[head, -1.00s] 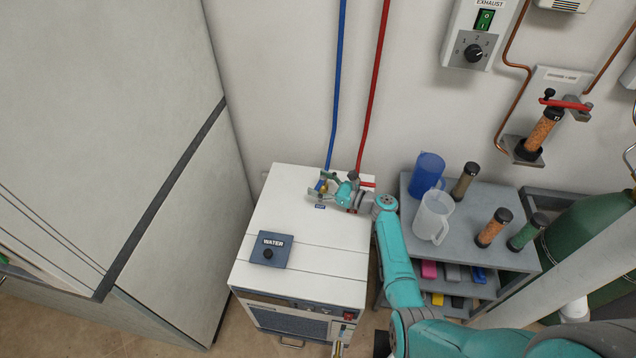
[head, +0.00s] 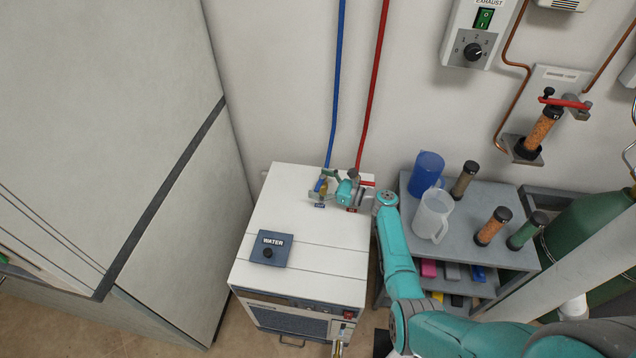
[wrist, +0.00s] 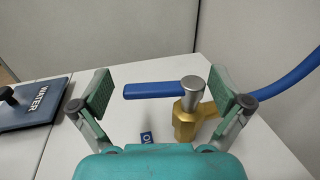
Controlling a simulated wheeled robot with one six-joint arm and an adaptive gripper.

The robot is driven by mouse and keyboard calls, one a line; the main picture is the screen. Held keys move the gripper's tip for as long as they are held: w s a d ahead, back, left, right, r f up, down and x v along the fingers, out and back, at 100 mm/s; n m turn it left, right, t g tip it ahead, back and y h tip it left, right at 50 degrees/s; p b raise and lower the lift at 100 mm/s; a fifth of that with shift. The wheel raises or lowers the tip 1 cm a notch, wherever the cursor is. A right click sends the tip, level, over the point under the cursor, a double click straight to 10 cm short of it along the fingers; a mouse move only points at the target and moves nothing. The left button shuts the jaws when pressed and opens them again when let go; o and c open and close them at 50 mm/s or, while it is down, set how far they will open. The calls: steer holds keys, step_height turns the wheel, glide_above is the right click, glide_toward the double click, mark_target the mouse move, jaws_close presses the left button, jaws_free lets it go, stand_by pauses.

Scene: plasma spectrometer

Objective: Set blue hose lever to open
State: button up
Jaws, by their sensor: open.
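The blue hose lever (wrist: 155,90) is a blue bar on a silver round cap atop a brass valve (wrist: 186,122). In the wrist view the bar points left from the cap, lying crosswise between the fingers of my gripper (wrist: 166,92). The fingers are open on either side of the lever, and I see no clear contact. The blue hose (wrist: 275,92) runs from the valve to the right. In the head view my gripper (head: 323,186) is at the back of the white cabinet and partly hides the valve.
A dark WATER panel with a knob (head: 270,250) is on the white cabinet top (head: 320,238). A red hose (head: 374,80) comes down close to my gripper. A grey cart (head: 470,225) with jugs and cylinders stands to the right. The cabinet's front top is mostly clear.

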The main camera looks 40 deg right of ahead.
mark_target(318, 183)
steer(key=shift+r, duration=0.1)
step_height(318, 183, up, 10)
stand_by(0.5)
